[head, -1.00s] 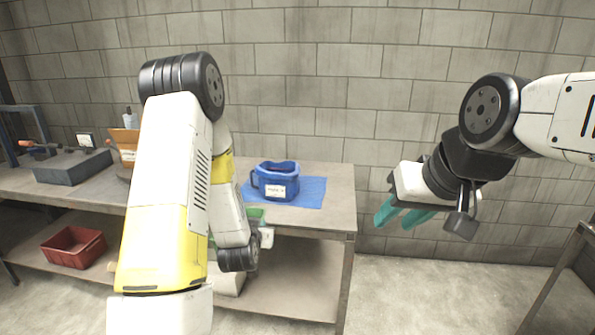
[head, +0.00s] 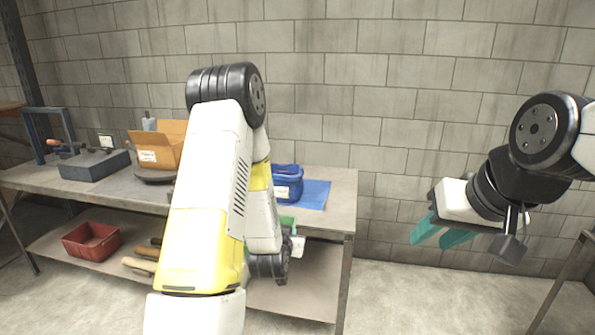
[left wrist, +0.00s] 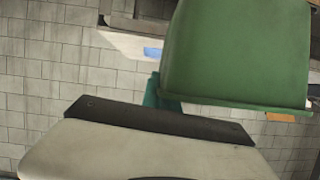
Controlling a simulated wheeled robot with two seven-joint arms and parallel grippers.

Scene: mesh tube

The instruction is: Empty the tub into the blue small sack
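The blue small sack (head: 287,187) stands upright and open at the top on the workbench, with a white label on its front. My left arm covers its left part. The green tub shows as a narrow piece in the head view (head: 287,221), just in front of the bench, and fills the upper right of the left wrist view (left wrist: 238,52). My left gripper (left wrist: 165,93) has a teal finger against the tub's edge and appears shut on it; the other finger is hidden. The tub's contents are hidden. My right gripper (head: 440,234) is open and empty, right of the bench.
A blue mat (head: 316,196) lies under the sack on the workbench (head: 342,208). A cardboard box (head: 160,146) and a dark grey block (head: 95,165) are further left. A red bin (head: 91,241) is on the lower shelf. Floor right of the bench is clear.

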